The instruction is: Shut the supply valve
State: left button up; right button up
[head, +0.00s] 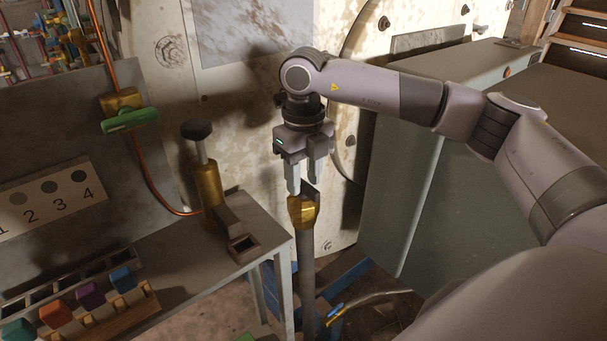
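A brass valve body (303,211) sits on top of an upright grey pipe (307,265), beside the right end of the bench. A dark flat lever (311,194) rises from its top. My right gripper (306,184) points down just above this valve. Its two fingers are apart, with the lever's top at or just below their tips; I cannot tell whether they touch it. A second valve with a green handle (130,119) sits on a copper pipe (142,158) at the left. No label shows which one is the supply valve. My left gripper is out of view.
A grey bench (180,262) at the left holds a brass pump-like device with a black knob (197,130) and a rack of coloured blocks (95,313). A large pale tank (245,100) stands behind the gripper. A green-grey cabinet (420,170) stands at right.

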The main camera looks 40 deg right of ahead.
grip_shut()
jog(key=shift+n, duration=0.4)
jog(key=n, duration=0.8)
jog(key=shift+p, duration=0.3)
jog(key=n, duration=0.4)
jog(key=shift+n, duration=0.4)
jog(key=shift+r+n, duration=0.1)
jog(key=shift+n, duration=2.2)
